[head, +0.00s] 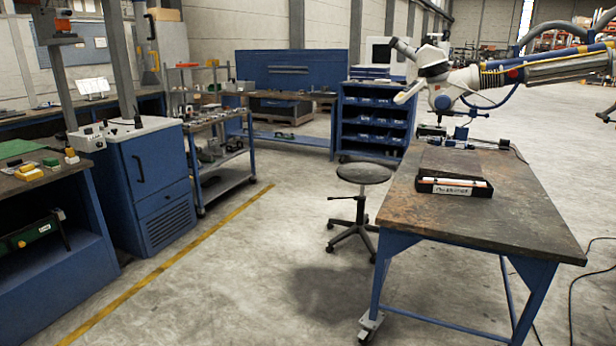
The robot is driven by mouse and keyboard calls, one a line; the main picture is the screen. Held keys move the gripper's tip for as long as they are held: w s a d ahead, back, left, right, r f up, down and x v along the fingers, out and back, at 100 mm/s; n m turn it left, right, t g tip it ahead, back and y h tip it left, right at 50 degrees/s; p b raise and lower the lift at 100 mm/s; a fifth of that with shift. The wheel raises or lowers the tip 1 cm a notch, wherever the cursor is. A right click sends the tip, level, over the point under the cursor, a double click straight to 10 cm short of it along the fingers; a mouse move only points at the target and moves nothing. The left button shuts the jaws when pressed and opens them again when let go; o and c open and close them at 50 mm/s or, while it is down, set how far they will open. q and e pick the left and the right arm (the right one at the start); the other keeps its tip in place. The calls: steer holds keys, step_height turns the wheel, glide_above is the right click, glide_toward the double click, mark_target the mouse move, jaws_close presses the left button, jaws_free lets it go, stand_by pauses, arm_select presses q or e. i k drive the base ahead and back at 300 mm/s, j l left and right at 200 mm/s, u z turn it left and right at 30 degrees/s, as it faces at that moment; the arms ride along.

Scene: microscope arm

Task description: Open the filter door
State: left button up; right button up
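A blue cabinet (150,185) with a grey top stands at the left. Low on its front is a louvred panel (168,224), which looks like the filter door. The panel appears closed, flush with the cabinet front. I cannot make out a handle or latch on the louvred panel at this distance. Neither of my grippers shows in the head view.
A yellow floor line (180,258) runs past the cabinet front, with clear concrete floor beyond it. A black stool (364,174) stands mid-floor. A workbench (480,215) with a microscope on a jointed arm (437,75) is at the right. A shelved trolley (222,165) stands behind the cabinet.

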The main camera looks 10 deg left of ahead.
mark_target(153, 162)
steer(key=i+j+u, duration=0.85)
steer(key=i+j, duration=0.3)
steer(key=i, duration=0.15)
steer(key=i+j+u, duration=0.1)
steer(key=i+j, duration=0.5)
steer(key=i, duration=0.35)
steer(key=i+j+u, duration=0.1)
steer(key=i+j, duration=0.2)
steer(key=i, duration=0.15)
steer(key=i+j, duration=0.25)
steer(key=i, duration=0.25)
steer(key=i+j+u, duration=0.1)
steer(key=i+j, duration=0.15)
steer(key=i, duration=0.2)
